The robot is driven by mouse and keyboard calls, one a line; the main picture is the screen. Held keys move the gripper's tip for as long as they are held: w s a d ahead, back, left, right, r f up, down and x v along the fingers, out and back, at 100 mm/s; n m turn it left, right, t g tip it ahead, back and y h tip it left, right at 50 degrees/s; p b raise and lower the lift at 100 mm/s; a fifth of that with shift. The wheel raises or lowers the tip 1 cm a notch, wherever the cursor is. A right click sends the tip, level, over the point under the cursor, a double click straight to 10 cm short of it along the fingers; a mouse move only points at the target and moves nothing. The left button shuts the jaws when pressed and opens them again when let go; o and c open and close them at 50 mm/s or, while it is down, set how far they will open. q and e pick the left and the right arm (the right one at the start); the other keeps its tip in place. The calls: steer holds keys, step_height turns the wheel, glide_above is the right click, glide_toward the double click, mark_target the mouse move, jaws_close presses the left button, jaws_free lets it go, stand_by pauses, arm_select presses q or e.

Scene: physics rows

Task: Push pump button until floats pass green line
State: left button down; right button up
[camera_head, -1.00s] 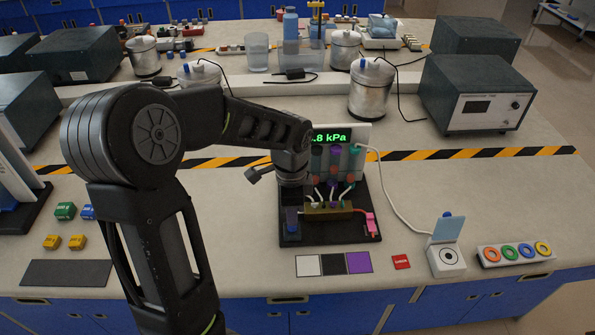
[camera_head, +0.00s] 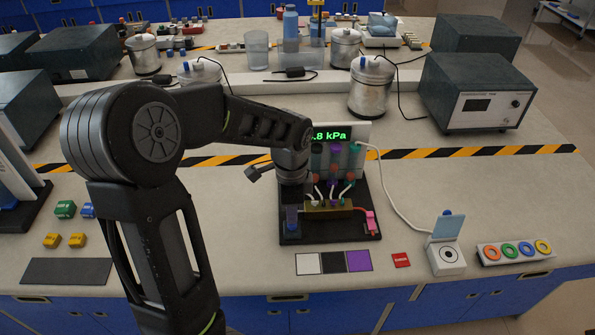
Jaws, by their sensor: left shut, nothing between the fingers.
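The pump device stands on a black base (camera_head: 328,230), with a white back panel (camera_head: 358,133) and a green readout (camera_head: 330,135) partly covered by my arm; ".8 kPa" shows. Upright tubes in front of the panel hold small reddish floats (camera_head: 349,174); the green line cannot be made out. A blue part (camera_head: 291,217), possibly the pump button, is at the base's left. My left gripper (camera_head: 291,181) is shut and empty, pointing down just above it; contact cannot be told. My right gripper is not in view.
A pink part (camera_head: 371,222) sits at the base's right. A white cable leads to a white box (camera_head: 447,261) with a raised blue lid. Coloured rings (camera_head: 516,251) lie further right. White, black and purple squares (camera_head: 333,263) lie in front of the base.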

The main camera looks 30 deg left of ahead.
arm_select(q)
step_height(320, 180, up, 7)
steer(key=p, duration=0.5)
steer(key=shift+p, duration=0.3)
stand_by(0.5)
